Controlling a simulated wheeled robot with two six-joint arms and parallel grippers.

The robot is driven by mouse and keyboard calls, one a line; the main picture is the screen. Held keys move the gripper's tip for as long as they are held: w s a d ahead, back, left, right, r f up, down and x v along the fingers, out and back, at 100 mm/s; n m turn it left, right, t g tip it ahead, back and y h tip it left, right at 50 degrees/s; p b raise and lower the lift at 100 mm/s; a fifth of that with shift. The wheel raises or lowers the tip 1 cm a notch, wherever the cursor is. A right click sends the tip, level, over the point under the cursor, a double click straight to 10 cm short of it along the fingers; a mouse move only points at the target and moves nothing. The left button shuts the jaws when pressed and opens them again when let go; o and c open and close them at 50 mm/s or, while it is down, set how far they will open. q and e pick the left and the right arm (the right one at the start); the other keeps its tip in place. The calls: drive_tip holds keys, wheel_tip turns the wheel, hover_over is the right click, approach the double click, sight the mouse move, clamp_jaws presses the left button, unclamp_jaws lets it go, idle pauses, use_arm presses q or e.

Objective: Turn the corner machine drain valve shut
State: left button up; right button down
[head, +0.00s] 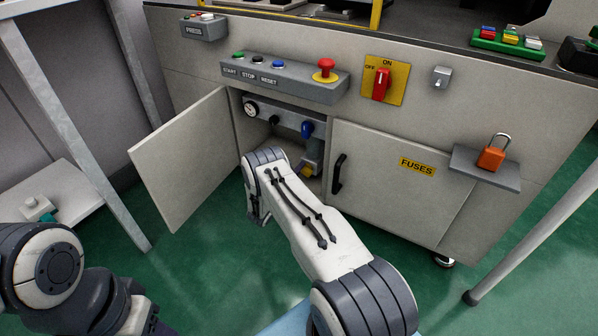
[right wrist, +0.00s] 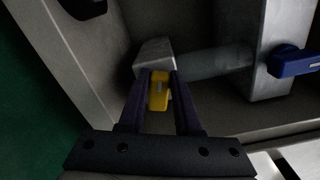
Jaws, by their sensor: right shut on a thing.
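The yellow valve handle (right wrist: 158,92) sits on a grey metal valve body (right wrist: 154,54) at the end of a grey pipe (right wrist: 212,63). My right gripper (right wrist: 160,82) has its two dark fingers on either side of the yellow handle, closed on it. In the head view a yellow part (head: 308,170) shows low inside the open cabinet, just past my right arm. My right forearm and wrist hide much of the cabinet opening and the right gripper itself there. Only links of my left arm show at the lower left; its gripper is out of view.
A blue handle (right wrist: 294,62) is right of the pipe. The cabinet door (head: 182,160) stands open on the left. The closed fuses door (head: 390,180) has a black pull (head: 338,174). A pressure gauge (head: 251,109) is inside the cabinet. A control box (head: 290,80) is above.

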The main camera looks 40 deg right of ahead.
drive_tip(key=shift+f+n+b, duration=0.2)
drive_tip(key=shift+f+n, duration=0.05)
drive_tip(key=shift+n, duration=0.7)
drive_tip(key=shift+f+n+b, duration=0.15)
drive_tip(key=shift+f+n, duration=0.05)
drive_tip(key=shift+n, duration=0.75)
drive_tip(key=c, duration=0.6)
unclamp_jaws()
drive_tip(key=shift+s+a+r+p, duration=0.1)
drive_tip(key=shift+a+r+p, duration=0.05)
drive_tip(key=shift+a+p, duration=0.3)
drive_tip(key=p+v, duration=0.4)
drive_tip(key=v, duration=0.5)
drive_tip(key=shift+s+a, duration=0.15)
drive_tip(key=shift+a, duration=0.15)
